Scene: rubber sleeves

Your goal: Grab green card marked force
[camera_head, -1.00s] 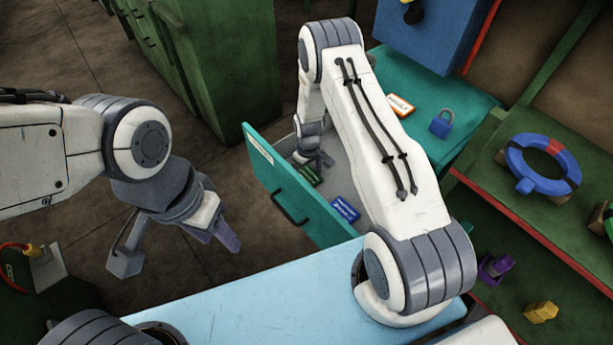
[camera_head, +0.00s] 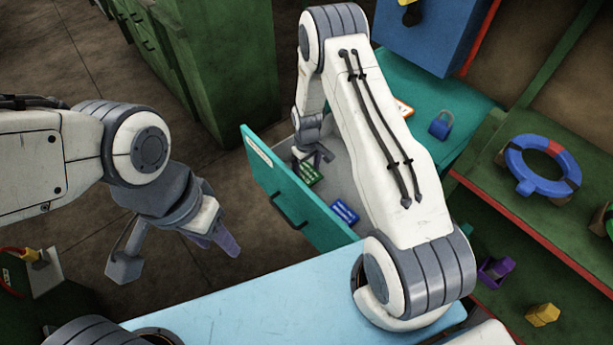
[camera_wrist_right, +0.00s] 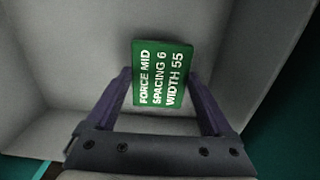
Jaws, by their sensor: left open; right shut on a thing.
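The green card (camera_wrist_right: 162,75) reads "FORCE MID, SPACING 6, WIDTH 55" in white letters in the right wrist view. In the head view the green card (camera_head: 309,175) shows inside the open teal drawer (camera_head: 290,195). My right gripper (camera_head: 314,158) reaches into the drawer and is shut on the green card, with one finger on each side of it in the wrist view (camera_wrist_right: 160,95). My left gripper (camera_head: 175,254) is open and empty, out to the left of the drawer.
An orange-edged card (camera_head: 404,108) and a blue padlock (camera_head: 440,125) lie on the teal cabinet top. Green cabinets (camera_head: 215,70) stand behind. A light blue surface (camera_head: 260,305) is in front.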

